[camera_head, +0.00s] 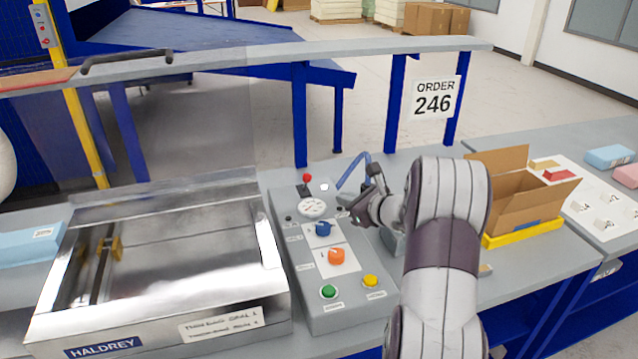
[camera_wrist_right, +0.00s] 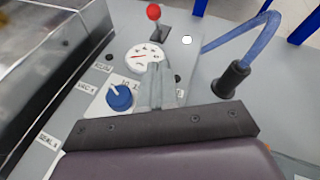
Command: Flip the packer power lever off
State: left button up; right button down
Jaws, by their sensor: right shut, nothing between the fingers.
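The packer's control panel (camera_head: 352,301) stands right of the metal packing chamber. A lever with a red ball knob (camera_head: 307,178) stands at the panel's far end; it also shows at the top of the right wrist view (camera_wrist_right: 153,13), on a dark slot plate. My right gripper (camera_head: 357,208) is shut and empty, above the panel just right of the round gauge (camera_head: 312,207). In the right wrist view the shut fingers (camera_wrist_right: 157,72) point toward the lever, apart from it, and cover part of the gauge. My left gripper is not in view.
The panel also has a blue knob (camera_head: 322,229), an orange knob (camera_head: 336,256), a green button (camera_head: 329,291) and a yellow button (camera_head: 370,281). A blue hose (camera_wrist_right: 240,38) rises right of the gripper. An open cardboard box (camera_head: 515,205) stands farther right.

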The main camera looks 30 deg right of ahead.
jog(key=p, duration=0.1)
send_near(305, 183)
jog(key=shift+s+d+f, duration=0.1)
jog(key=shift+d+f, duration=0.2)
jog(key=shift+f, duration=0.3)
jog(key=shift+s+d+f, duration=0.1)
jog(key=shift+d+f, duration=0.15)
jog(key=shift+f, duration=0.4)
jog(key=shift+w+a+r+p, duration=0.2)
jog(key=shift+w+p, duration=0.15)
jog(key=shift+w, duration=0.35)
jog(key=shift+w+a+r+p, duration=0.2)
jog(key=shift+w+p, duration=0.1)
jog(key=shift+w, duration=0.4)
jog(key=shift+w+a+r+p, duration=0.15)
jog(key=shift+w+p, duration=0.2)
jog(key=shift+w, duration=0.35)
